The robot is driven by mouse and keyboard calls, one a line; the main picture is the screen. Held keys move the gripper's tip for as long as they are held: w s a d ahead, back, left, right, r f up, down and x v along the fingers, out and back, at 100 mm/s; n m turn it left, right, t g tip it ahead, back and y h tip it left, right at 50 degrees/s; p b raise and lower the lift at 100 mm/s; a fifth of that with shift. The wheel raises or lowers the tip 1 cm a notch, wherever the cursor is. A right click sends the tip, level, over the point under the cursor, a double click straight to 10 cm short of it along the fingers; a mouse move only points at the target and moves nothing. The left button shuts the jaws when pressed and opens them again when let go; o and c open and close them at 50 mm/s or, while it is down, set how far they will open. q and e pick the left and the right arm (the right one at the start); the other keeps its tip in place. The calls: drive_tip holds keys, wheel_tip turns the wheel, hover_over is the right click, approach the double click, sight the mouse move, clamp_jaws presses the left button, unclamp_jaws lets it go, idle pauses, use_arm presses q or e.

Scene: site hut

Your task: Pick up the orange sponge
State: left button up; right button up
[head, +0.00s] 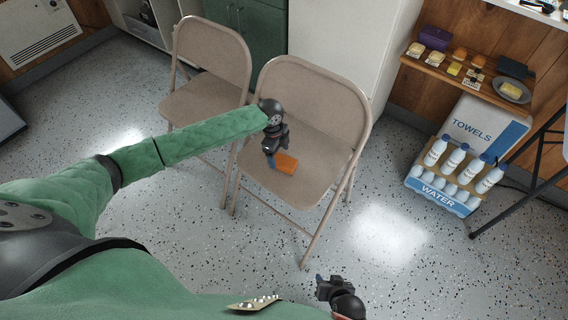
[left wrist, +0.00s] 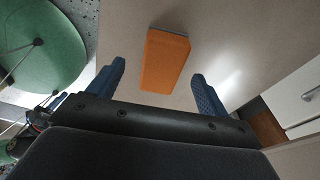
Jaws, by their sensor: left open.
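The orange sponge (head: 285,163) lies on the seat of the right-hand beige folding chair (head: 309,172). My left gripper (head: 272,161) is just above the seat, at the left side of the sponge in the head view. In the left wrist view the sponge (left wrist: 165,60) lies ahead of the two blue fingers of the left gripper (left wrist: 160,82), between their lines. The left gripper is open and empty. My right gripper (head: 325,285) is low at the bottom of the head view, away from the chair; its finger opening is too small to make out.
A second folding chair (head: 206,95) stands to the left. The chair backrest (head: 312,95) rises behind the seat. A wooden shelf (head: 450,77) with food items and a pack of water bottles (head: 440,190) are at the right. Speckled floor is clear in front.

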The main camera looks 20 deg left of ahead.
sight(284, 160)
use_arm(q)
drive_tip(key=f, duration=0.1)
drive_tip(key=d+f, duration=0.1)
drive_tip(key=f, duration=0.1)
drive_tip(key=shift+d+f, duration=0.35)
drive_tip(key=shift+f, duration=0.5)
drive_tip(key=shift+c, duration=0.2)
drive_tip(key=c, duration=1)
